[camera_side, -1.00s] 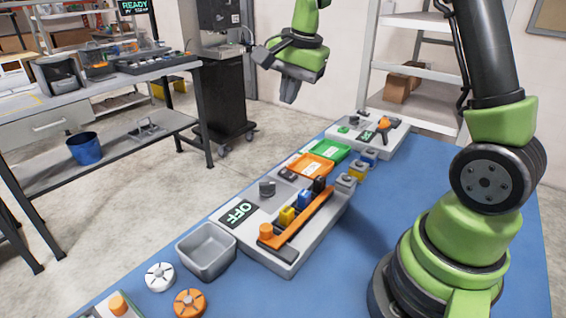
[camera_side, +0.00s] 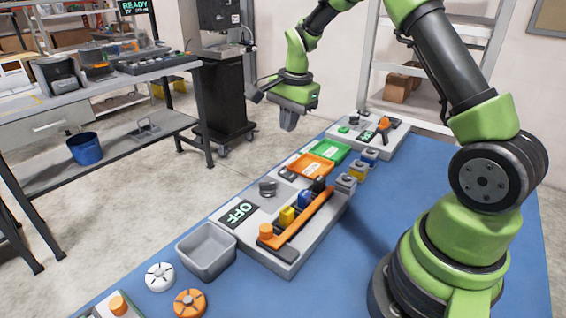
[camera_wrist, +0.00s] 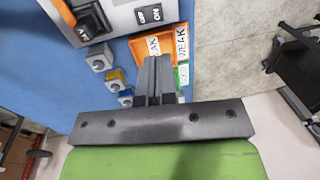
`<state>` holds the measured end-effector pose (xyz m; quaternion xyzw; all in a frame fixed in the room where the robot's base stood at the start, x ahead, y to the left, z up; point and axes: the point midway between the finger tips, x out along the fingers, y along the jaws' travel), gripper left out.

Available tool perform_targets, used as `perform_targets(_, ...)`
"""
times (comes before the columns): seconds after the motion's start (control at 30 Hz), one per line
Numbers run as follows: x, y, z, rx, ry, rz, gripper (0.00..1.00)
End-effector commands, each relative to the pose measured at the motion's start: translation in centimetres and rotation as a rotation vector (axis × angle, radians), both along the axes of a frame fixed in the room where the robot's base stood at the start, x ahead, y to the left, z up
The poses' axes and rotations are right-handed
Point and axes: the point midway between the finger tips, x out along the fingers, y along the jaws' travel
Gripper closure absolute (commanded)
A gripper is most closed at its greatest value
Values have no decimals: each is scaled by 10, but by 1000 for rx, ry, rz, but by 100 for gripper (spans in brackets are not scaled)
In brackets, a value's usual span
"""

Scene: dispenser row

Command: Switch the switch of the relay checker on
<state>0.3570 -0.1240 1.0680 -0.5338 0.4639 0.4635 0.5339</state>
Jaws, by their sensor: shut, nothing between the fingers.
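The relay checker (camera_side: 265,250) is a grey box on the blue table, and its display (camera_side: 238,214) reads OFF. Its small dark rocker switch (camera_side: 288,174) sits at the far end of the box. In the wrist view the switch (camera_wrist: 149,14) shows OFF and ON markings at the top, near the box edge. An orange bar (camera_side: 297,222) runs along the box beside yellow, blue and black blocks. My gripper (camera_side: 288,127) is shut and empty, in the air above and beyond the checker. In the wrist view its fingers (camera_wrist: 154,62) point towards the orange tray, below the switch in the picture.
An orange tray (camera_side: 304,167) and a green tray (camera_side: 333,149) lie past the checker; WEAK labels show in the wrist view. Small blocks (camera_side: 356,173) stand beside them. A second grey device (camera_side: 372,132) is at the far end. A grey bin (camera_side: 206,253) stands in front.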

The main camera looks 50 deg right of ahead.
Motion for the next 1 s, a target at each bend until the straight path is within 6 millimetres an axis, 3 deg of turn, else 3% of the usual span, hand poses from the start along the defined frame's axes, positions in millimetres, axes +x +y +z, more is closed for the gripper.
perform_targets(0.3, 9, 0, -69, 2, 6, 0, 100)
perform_targets(0.5, 13, 1, -100, 2, 3, 1, 100)
perform_targets(0.7, 16, 0, -112, 1, 0, 0, 100)
perform_targets(1.0, 16, 0, -113, 1, -1, 0, 100)
